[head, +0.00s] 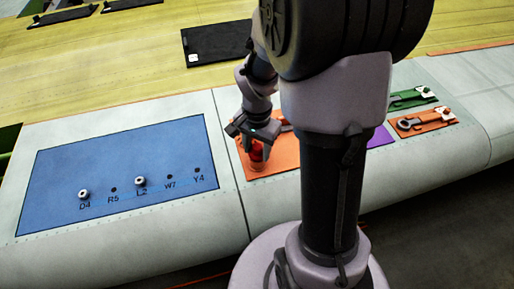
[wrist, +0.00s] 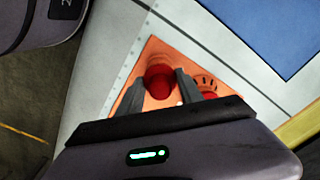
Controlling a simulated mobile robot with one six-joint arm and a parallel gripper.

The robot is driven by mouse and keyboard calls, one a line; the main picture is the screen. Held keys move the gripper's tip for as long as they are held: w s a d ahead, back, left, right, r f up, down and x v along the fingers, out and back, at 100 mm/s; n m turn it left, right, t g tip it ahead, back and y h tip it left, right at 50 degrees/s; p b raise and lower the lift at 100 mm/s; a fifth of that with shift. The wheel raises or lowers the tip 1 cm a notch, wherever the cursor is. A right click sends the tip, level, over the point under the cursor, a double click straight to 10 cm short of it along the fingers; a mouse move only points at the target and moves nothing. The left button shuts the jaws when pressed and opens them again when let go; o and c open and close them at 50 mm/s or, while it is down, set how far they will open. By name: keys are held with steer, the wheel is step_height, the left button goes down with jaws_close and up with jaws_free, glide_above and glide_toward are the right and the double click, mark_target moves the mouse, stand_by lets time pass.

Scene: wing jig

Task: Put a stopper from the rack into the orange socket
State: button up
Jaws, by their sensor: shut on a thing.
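My gripper (head: 256,136) is over the orange panel (head: 285,160), which lies on the pale wing surface. It is shut on a red stopper (head: 257,153); in the wrist view the round red stopper (wrist: 159,82) sits between the two dark fingers. The stopper is upright or nearly so, low over the panel; I cannot tell whether its lower end touches or sits in anything. In the wrist view a round orange piece with dark slots (wrist: 207,80) lies beside the right finger, with some red at it, partly hidden. I cannot tell which part is the orange socket.
A blue panel (head: 130,150) with several labelled holes and two pale knobs lies to the left. Orange (head: 447,124) and green (head: 397,103) panels with wrench-like tools lie right; a purple panel (head: 381,137) is partly hidden by my arm. A black plate (head: 215,50) lies behind.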

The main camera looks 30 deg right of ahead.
steer(key=shift+f, duration=0.2)
steer(key=o, duration=1.4)
steer(key=shift+o, duration=0.2)
step_height(320, 180, up, 18)
steer(key=p, duration=0.3)
steer(key=shift+f+p, duration=0.25)
steer(key=shift+p, duration=0.1)
